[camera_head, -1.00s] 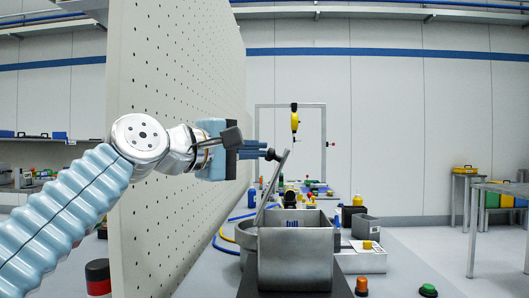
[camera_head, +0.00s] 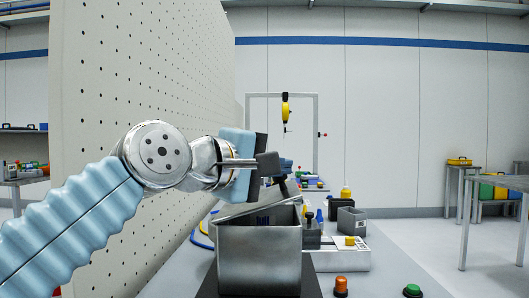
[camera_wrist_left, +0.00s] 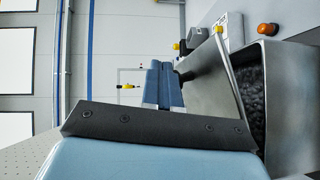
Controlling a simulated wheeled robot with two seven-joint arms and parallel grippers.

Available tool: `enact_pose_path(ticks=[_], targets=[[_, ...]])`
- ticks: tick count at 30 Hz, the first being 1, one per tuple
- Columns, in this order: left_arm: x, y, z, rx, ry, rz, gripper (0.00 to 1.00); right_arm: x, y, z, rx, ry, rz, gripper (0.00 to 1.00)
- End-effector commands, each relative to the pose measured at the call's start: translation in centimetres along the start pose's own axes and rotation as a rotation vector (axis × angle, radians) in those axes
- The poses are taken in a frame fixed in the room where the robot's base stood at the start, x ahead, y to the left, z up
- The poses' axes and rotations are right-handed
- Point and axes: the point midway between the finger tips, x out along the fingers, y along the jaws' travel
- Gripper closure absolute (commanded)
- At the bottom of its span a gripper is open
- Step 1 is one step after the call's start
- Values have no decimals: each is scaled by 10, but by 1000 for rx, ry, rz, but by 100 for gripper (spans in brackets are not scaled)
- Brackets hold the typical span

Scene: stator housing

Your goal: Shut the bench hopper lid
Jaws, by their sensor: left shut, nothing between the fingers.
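The bench hopper (camera_head: 258,262) is a grey metal bin in the lower middle of the head view. Its lid (camera_head: 240,210) is tilted at a low slope over the opening, part open, with a dark knob on its raised side. My left gripper (camera_head: 286,165) is shut and empty, just above the lid's raised end. In the left wrist view, the blue fingers (camera_wrist_left: 163,85) are together beside the knob (camera_wrist_left: 187,75); I cannot tell whether they touch. The lid (camera_wrist_left: 213,88) stands off the hopper (camera_wrist_left: 287,115), with dark lumps visible inside. My right gripper is out of view.
A perforated panel (camera_head: 140,90) stands along the left. An orange button (camera_head: 341,285) and a green button (camera_head: 412,291) sit right of the hopper. Open floor lies to the right.

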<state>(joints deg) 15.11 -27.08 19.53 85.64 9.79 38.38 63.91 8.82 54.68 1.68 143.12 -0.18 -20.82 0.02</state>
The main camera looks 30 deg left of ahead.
Motion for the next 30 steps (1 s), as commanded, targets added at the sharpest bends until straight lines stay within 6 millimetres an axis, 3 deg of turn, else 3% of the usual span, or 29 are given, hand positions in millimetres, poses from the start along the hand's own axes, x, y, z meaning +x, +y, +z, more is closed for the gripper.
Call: enact_pose_path(ticks=[13, 30], targets=[[12, -18, 13, 79, 1, -70, 100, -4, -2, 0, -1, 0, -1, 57], [13, -21, 14, 96, 0, -85, 100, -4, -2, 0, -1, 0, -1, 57]])
